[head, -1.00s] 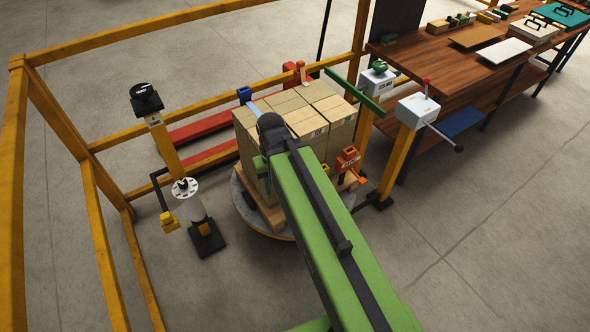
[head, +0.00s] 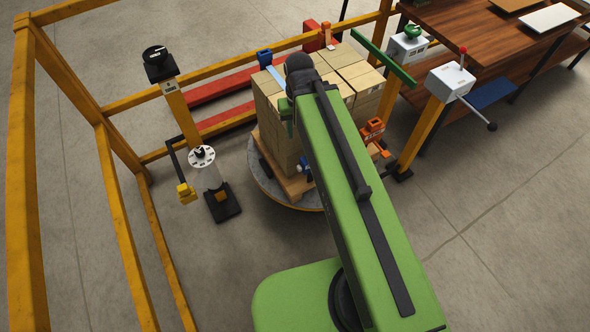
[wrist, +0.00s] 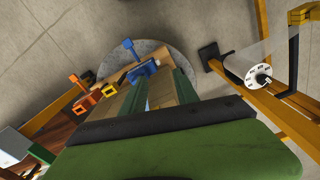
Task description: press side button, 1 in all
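I cannot make out for certain which part is the side button. A grey box with a green knob (head: 412,31) stands at the back right. Another grey box (head: 450,83) in front of it carries a red-tipped lever and a black-ended rod. A black round knob (head: 156,56) tops a yellow post at the left. In the wrist view my gripper (wrist: 158,84) shows two green fingers apart, with nothing held between them. It is beside the stacked cartons (head: 283,136), close to a blue clamp-like part (wrist: 141,70).
The cartons stand on a pallet on a round turntable (head: 310,203). A white cylinder (head: 207,176) on a black base stands left of it. Yellow rails (head: 120,230) fence the left and back. An orange clamp (head: 372,131) is right of the cartons. The floor at lower right is clear.

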